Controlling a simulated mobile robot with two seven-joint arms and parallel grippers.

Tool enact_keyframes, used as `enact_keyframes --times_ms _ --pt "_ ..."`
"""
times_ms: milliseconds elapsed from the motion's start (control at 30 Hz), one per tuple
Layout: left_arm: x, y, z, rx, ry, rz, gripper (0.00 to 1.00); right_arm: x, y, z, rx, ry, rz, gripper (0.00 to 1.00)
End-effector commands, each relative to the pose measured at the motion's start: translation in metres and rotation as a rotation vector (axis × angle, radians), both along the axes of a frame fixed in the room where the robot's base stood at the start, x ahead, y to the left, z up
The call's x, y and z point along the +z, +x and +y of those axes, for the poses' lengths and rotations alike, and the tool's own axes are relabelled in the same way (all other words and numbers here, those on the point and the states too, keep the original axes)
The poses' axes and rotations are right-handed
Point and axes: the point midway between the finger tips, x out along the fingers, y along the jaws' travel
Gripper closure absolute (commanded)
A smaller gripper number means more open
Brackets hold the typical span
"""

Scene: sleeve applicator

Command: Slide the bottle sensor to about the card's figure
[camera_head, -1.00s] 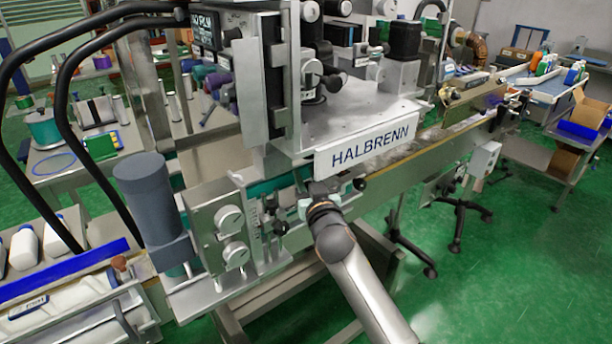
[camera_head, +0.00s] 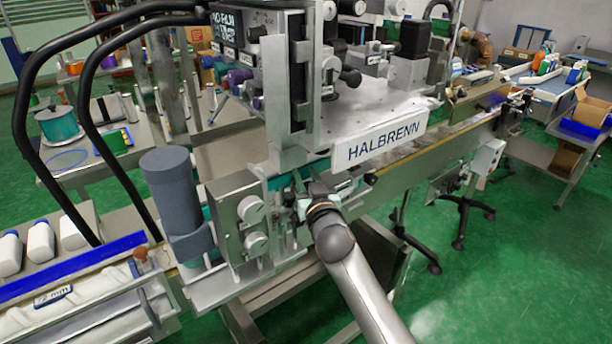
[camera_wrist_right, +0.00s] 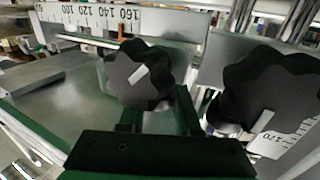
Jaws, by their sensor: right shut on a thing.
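My right gripper (camera_head: 305,204) is at the machine's front, below the HALBRENN sign, beside the small scale and knobs. In the right wrist view its dark fingers (camera_wrist_right: 155,122) are shut on a black lobed knob (camera_wrist_right: 140,76) with a white mark. I take this to be the bottle sensor's knob; the sensor itself cannot be made out. Behind the knob runs a white scale (camera_wrist_right: 95,16) with figures up to 160 readable. The knob covers part of the view below the scale's 160 end. I cannot make out a card with a figure. My left gripper is not in view.
A second black knob (camera_wrist_right: 265,92) stands close at the right, with another scale beside it. In the head view, a grey cylinder (camera_head: 170,190) and a block with two round knobs (camera_head: 250,222) stand left of my gripper. The HALBRENN sign (camera_head: 388,140) overhangs at the right.

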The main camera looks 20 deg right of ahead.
Motion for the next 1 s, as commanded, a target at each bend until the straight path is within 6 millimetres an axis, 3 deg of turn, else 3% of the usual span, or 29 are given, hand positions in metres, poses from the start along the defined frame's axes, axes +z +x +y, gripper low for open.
enact_keyframes --times_ms 100,133,400,1000 --pt "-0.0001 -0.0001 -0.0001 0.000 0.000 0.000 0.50 0.0002 0.0003 -0.0011 -0.002 0.000 -0.001 1.00" --pt "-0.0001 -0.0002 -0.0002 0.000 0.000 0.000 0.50 0.0003 0.0002 -0.0013 -0.002 0.000 -0.001 0.67" --pt "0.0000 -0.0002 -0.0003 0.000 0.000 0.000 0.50 0.0006 0.0003 -0.0018 -0.003 0.000 -0.001 0.39" --pt "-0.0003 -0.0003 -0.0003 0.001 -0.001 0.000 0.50 0.0009 0.0003 -0.0016 -0.003 0.000 -0.002 0.39"
